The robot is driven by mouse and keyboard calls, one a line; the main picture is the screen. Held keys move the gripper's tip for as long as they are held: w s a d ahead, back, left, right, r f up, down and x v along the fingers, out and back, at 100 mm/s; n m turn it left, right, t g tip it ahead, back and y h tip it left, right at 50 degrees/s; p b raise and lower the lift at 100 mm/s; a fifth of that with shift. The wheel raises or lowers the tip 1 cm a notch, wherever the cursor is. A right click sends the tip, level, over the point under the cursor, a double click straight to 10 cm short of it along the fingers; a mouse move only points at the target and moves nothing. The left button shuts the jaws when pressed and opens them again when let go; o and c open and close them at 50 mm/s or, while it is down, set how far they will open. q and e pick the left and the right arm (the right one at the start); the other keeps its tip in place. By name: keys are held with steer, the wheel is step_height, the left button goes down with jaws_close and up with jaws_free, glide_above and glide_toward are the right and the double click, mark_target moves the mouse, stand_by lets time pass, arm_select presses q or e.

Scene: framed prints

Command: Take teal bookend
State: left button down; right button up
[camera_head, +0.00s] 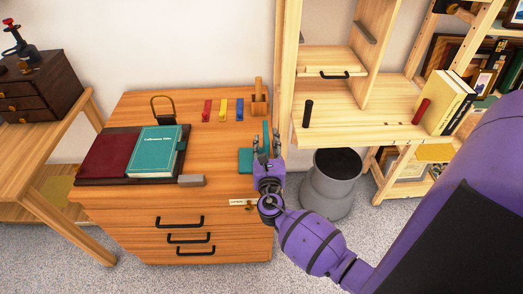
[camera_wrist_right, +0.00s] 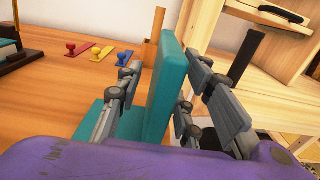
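The teal bookend (camera_head: 246,161) stands on the right side of the wooden desk, with a flat base and an upright plate. In the right wrist view the upright plate (camera_wrist_right: 168,90) rises between the fingers of my right gripper (camera_wrist_right: 165,72). My right gripper (camera_head: 266,144) reaches in over the desk's front edge, with one finger on each side of the plate. The fingers are spread, and a gap shows on the plate's left side. Whether the right finger touches the plate is not clear. My left gripper is out of view.
Red, yellow and blue stamps (camera_head: 223,110) and a wooden holder (camera_head: 259,104) stand behind. A teal book (camera_head: 155,150) and a grey block (camera_head: 191,180) lie left. The pale shelf unit (camera_head: 345,125), with a black cylinder (camera_head: 307,113), is close on the right, above a grey bin (camera_head: 325,190).

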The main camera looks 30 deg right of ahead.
steer(key=shift+w+d, duration=0.15)
steer(key=shift+w, duration=0.1)
jaws_close()
stand_by(0.4)
